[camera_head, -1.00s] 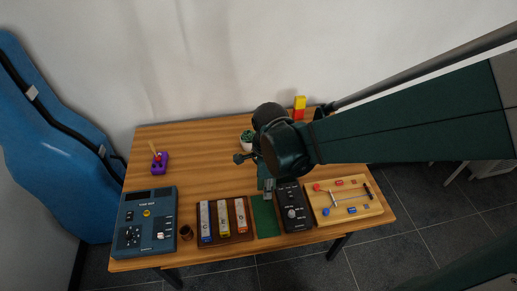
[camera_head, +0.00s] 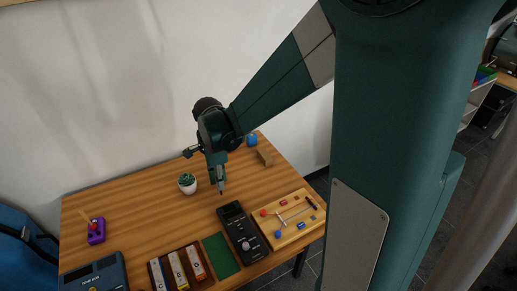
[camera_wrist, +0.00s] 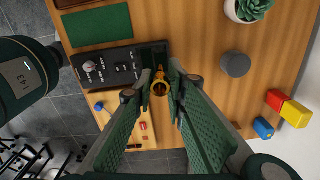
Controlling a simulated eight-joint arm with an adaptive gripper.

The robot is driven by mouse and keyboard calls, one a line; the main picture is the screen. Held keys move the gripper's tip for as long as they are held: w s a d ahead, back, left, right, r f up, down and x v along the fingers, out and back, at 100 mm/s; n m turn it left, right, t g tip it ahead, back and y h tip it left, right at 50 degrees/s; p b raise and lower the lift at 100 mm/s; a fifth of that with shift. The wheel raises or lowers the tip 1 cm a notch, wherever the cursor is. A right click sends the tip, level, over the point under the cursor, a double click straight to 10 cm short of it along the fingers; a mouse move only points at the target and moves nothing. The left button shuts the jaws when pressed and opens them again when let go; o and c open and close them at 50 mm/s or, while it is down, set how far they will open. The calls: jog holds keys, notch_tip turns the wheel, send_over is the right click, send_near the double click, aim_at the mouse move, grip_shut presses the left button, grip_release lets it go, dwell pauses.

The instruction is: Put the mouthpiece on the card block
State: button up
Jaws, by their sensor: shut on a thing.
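My gripper (camera_head: 221,188) is above the table, behind the black device, with its fingers pointing down. In the wrist view its fingertips (camera_wrist: 162,88) are closed on the small brass mouthpiece (camera_wrist: 160,82), whose round open end faces the camera. In the head view the mouthpiece is too small to make out clearly. A plain tan block (camera_head: 265,157), which looks like the card block, stands on the table to the right of and behind my gripper, apart from it.
A potted succulent (camera_head: 187,183) stands left of my gripper. A blue object (camera_head: 252,140) is beside the tan block. A grey round thing (camera_wrist: 236,64) and a red-and-yellow block (camera_wrist: 290,108) show in the wrist view. The black device (camera_head: 242,232) and wooden board (camera_head: 288,220) lie in front.

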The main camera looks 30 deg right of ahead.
jog(key=w+d+p, duration=0.1)
jog(key=w+d, duration=0.6)
jog(key=d, duration=0.3)
jog(key=w+d+p, duration=0.1)
jog(key=w+d, duration=0.5)
jog(key=d, duration=0.5)
jog(key=w+d+m+p, duration=0.1)
jog(key=w+d+p, duration=0.1)
jog(key=w+d, duration=0.5)
jog(key=d, duration=0.3)
jog(key=shift+w+d+r, duration=0.3)
jog(key=shift+d, duration=0.05)
notch_tip(320, 180, down, 6)
jog(key=shift+f, duration=0.15)
jog(key=shift+f, duration=0.1)
jog(key=shift+f, duration=1.7)
jog(key=shift+f, duration=0.2)
